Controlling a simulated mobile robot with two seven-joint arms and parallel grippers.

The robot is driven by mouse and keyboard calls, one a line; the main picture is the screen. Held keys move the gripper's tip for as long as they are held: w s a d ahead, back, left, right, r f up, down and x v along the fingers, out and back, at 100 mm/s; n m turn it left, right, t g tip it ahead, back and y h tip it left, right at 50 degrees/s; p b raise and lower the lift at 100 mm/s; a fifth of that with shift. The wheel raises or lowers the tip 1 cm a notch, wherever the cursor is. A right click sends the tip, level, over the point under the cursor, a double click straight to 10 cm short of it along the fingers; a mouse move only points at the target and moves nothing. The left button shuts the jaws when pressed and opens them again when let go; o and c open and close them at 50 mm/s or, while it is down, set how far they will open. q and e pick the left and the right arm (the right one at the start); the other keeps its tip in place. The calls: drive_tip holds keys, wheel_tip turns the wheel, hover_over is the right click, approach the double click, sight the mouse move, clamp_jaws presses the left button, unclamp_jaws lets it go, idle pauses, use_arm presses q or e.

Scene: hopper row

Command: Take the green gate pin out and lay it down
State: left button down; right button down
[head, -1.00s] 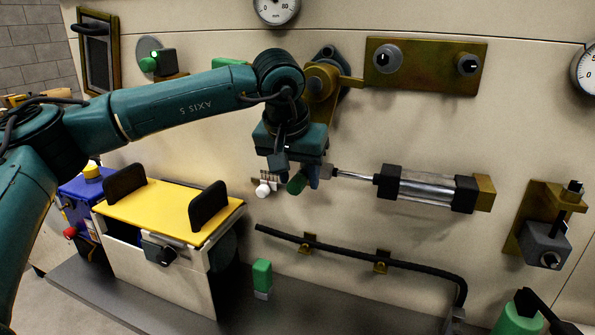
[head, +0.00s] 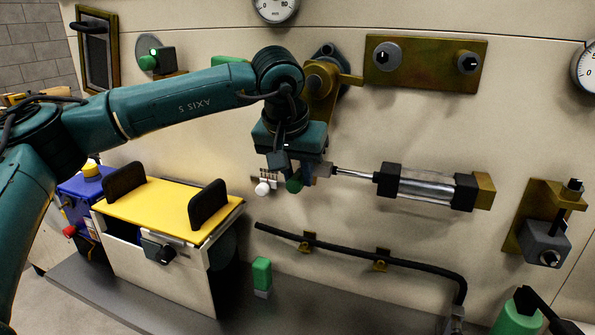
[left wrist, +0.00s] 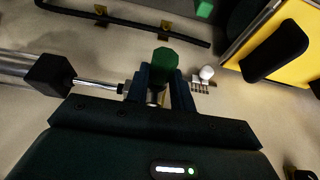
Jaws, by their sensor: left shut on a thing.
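The green gate pin (head: 294,184) shows as a dark green grip at the wall, just left of a small block at the end of a cylinder rod. In the left wrist view the pin's green head (left wrist: 165,58) stands up between my two fingers. My left gripper (left wrist: 161,84) is shut on it, with a finger on each side. In the head view the gripper (head: 295,172) hangs from my teal arm and partly covers the pin. The pin's shaft is mostly hidden, so I cannot tell how far it sits in its seat. My right gripper is not in view.
A white knob (head: 262,188) sits close left of the pin. The cylinder (head: 428,187) with its rod is to the right. A black hose (head: 340,252) runs below. A yellow-topped box (head: 160,210) stands at the left, and a green block (head: 262,272) below the hose's left end.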

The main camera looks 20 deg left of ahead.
sight(293, 186)
use_arm(q)
drive_tip(key=shift+s+b, duration=0.3)
drive_tip(key=shift+s, duration=0.4)
drive_tip(key=shift+s+b, duration=0.3)
drive_tip(key=shift+s, duration=0.4)
drive_tip(key=shift+s, duration=0.1)
drive_tip(key=shift+s+b, duration=0.95)
drive_tip(key=shift+s, duration=1.6)
